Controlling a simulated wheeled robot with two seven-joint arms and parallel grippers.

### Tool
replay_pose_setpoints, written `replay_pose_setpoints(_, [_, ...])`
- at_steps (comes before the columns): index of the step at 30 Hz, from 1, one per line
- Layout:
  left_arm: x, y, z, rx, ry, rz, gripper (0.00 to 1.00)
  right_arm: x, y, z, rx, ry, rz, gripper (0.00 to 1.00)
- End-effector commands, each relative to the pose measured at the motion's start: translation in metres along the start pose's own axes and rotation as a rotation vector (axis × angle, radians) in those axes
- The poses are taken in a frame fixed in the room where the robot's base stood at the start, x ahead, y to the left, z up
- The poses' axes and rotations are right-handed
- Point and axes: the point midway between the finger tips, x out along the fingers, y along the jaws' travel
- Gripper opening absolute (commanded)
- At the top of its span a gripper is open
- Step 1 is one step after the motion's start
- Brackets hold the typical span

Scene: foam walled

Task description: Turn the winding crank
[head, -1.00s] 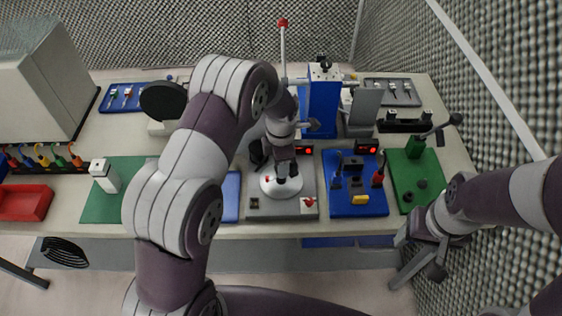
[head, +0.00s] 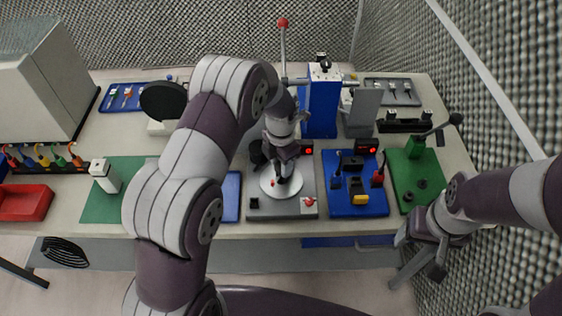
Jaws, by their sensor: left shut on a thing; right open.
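A white round disc (head: 268,188) with a small red mark sits on a grey base plate (head: 280,207) near the table's front edge. It looks like the winding crank's wheel. My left gripper (head: 283,179) points down over the disc and is shut on the crank's handle. The handle itself is mostly hidden by the fingers and wrist. My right gripper (head: 424,258) is open and empty, in front of the table's right front edge, away from the crank.
A blue panel (head: 347,205) with small parts and a green panel (head: 405,190) with a lever lie to the right. A tall blue block (head: 321,105) stands behind. A red tray (head: 25,202) sits at far left. A mesh wall closes the right side.

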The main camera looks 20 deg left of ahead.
Motion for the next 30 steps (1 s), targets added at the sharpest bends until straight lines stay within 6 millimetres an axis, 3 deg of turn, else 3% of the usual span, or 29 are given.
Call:
replay_pose_setpoints(22, [-0.0019, 0.0011, 0.0017, -0.046, -0.006, 0.004, 0.12, -0.0003, 0.0000, 0.0000, 0.000, 0.000, 0.000, 0.67])
replay_pose_setpoints(23, [-0.0019, 0.0011, 0.0017, -0.046, -0.006, 0.004, 0.45, -0.0003, 0.0000, 0.0000, 0.000, 0.000, 0.000, 0.67])
replay_pose_setpoints(25, [-0.0017, 0.0010, 0.0016, -0.046, -0.005, 0.003, 0.67, -0.0003, 0.0000, -0.0001, 0.000, 0.000, 0.000, 0.67])
replay_pose_setpoints(30, [-0.0010, 0.0006, 0.0008, -0.046, -0.003, 0.002, 0.67, -0.0002, 0.0000, 0.0000, 0.000, 0.000, 0.000, 0.67])
